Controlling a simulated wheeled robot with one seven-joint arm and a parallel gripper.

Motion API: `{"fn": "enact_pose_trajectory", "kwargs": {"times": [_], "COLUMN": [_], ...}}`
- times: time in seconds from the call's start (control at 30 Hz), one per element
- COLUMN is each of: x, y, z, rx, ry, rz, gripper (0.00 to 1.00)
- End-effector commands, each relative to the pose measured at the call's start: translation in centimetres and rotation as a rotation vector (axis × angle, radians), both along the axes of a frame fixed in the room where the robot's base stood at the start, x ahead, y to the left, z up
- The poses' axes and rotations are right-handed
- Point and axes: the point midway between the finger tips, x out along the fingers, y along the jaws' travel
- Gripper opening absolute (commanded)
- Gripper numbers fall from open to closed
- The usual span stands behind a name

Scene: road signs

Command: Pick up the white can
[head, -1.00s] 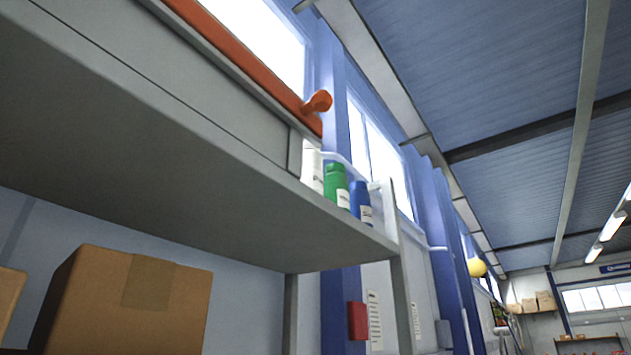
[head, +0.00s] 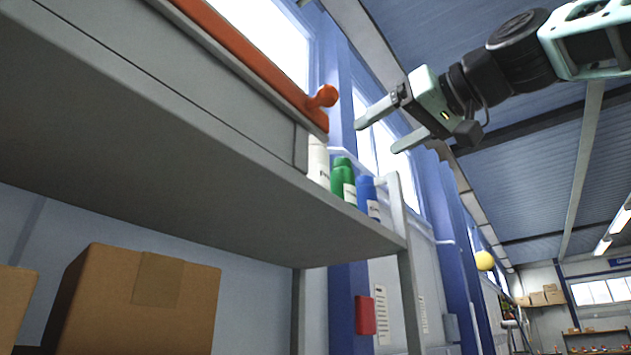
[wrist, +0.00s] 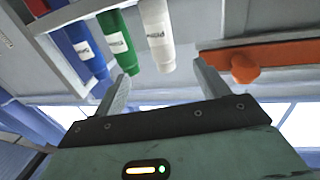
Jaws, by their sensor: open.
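The white can (head: 318,163) stands on the upper shelf beside a grey box, partly hidden by the box in the head view. It also shows in the wrist view (wrist: 157,38), at the end of a row with a green can (wrist: 117,42) and a blue can (wrist: 85,48). My gripper (head: 376,133) is open and empty, above and to the right of the cans in the head view. In the wrist view its two fingers (wrist: 168,90) are spread, with the white can beyond the gap between them, apart from both.
A grey box with an orange lid and knob (head: 323,96) stands close beside the white can. The green (head: 343,178) and blue (head: 367,194) cans stand on its other side. The shelf (head: 290,232) has an upright post (head: 403,215) at its end. A cardboard box (head: 130,300) sits below.

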Motion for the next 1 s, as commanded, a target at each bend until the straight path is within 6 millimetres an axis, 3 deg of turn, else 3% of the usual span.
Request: {"fn": "enact_pose_trajectory", "kwargs": {"times": [0.13,0.6,1.0], "x": [1.1,8.1,10.4], "y": [1.2,7.1,9.1], "z": [0.6,0.7,1.1], "rx": [0.000,0.000,0.000], "ry": [-0.004,-0.003,-0.003], "rz": [0.005,0.003,0.003], "gripper": [0.74,0.74,0.74]}}
